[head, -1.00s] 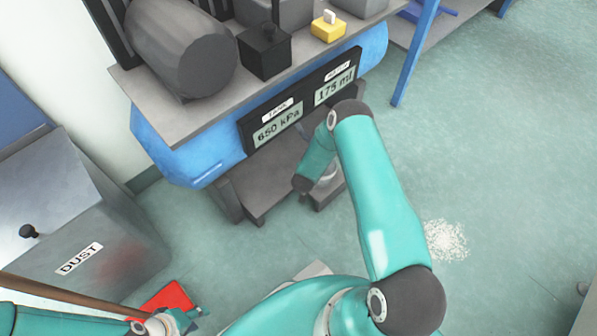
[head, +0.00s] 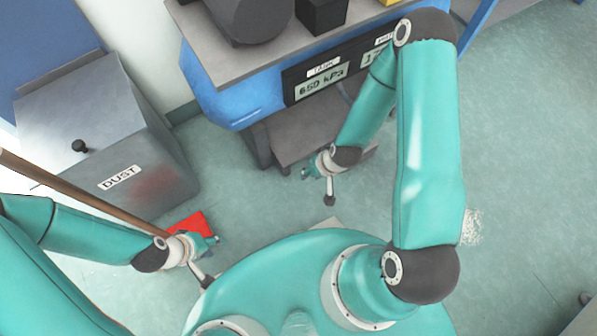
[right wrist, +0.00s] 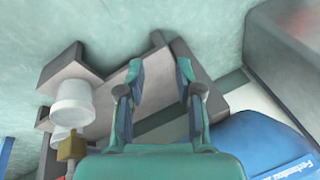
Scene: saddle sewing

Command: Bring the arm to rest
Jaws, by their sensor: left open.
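My right arm reaches across the head view, and its right gripper (head: 317,186) hangs over the floor in front of the blue machine. In the right wrist view the two fingers of this gripper (right wrist: 158,88) stand apart with nothing between them. My left gripper (head: 210,258) is low on the left in the head view, close to my body. Its fingers are spread, beside a red object (head: 190,223) on the floor. A brown pole (head: 85,195) runs past the left wrist. Its far end is hidden.
The blue machine (head: 222,97) has a grey top, a display panel (head: 320,82) and a grey lower shelf (head: 290,145). A grey bin (head: 150,185) labelled DUST stands at left. White powder (head: 472,227) lies on the floor at right. A white cylinder (right wrist: 70,100) shows in the right wrist view.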

